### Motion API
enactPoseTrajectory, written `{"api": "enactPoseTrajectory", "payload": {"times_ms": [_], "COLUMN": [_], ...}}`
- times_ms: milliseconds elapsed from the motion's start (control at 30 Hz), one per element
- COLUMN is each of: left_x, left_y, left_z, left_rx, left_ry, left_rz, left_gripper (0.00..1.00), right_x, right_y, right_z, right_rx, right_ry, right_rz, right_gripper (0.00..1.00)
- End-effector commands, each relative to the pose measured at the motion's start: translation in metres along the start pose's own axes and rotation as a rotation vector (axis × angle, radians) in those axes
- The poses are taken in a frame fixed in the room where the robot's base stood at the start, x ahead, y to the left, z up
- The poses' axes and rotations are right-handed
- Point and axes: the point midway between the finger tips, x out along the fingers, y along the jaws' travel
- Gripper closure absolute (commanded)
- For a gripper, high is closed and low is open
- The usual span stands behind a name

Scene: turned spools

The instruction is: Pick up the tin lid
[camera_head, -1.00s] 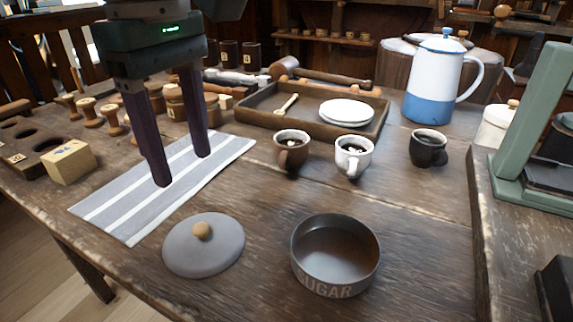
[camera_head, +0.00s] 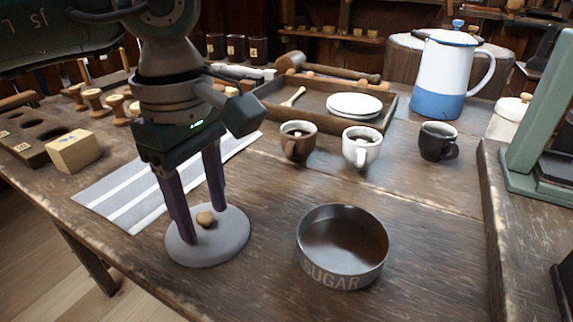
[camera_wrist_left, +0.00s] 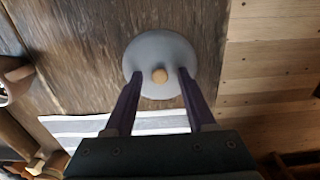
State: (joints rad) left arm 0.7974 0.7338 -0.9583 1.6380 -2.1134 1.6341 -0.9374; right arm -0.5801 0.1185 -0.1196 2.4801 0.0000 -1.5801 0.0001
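The tin lid (camera_head: 228,246) is a round grey disc with a wooden knob (camera_head: 205,219) at its middle. It lies on the table next to the round grey tin marked SUGAR (camera_head: 343,273). My left gripper (camera_head: 205,228) is open over the lid, with one finger on each side of the knob. In the left wrist view the lid (camera_wrist_left: 160,50) shows beyond the fingertips and the knob (camera_wrist_left: 160,76) is between them, apart from both fingers. I cannot tell whether the fingertips touch the lid. My right gripper is not in view.
A striped cloth (camera_head: 122,200) lies behind the lid. Brown (camera_head: 298,143), white (camera_head: 361,148) and black (camera_head: 437,142) mugs stand behind the tin, before a wooden tray (camera_head: 290,118). A blue and white pot (camera_head: 442,75) stands at the back right. The table's front edge is near the lid.

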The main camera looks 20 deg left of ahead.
Motion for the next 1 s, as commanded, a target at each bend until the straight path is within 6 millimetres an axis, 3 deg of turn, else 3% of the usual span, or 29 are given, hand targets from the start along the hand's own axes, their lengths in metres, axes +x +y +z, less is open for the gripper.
{"api": "enactPoseTrajectory", "payload": {"times_ms": [67, 467, 1000], "left_x": [-0.0002, -0.0004, -0.0022], "left_y": [0.0, 0.0, 0.0002], "left_z": [0.0, 0.0, -0.0001], "left_rx": [0.0, 0.0, 0.0], "left_ry": [0.0, 0.0, 0.0], "left_rz": [0.0, 0.0, 0.001], "left_gripper": [0.55, 1.0, 1.0], "right_x": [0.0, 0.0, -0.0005], "right_y": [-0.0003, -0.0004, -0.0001], "right_z": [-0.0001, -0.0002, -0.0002], "right_rx": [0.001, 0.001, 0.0], "right_ry": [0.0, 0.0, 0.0], "right_rz": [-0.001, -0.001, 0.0], "right_gripper": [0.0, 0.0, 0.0]}}
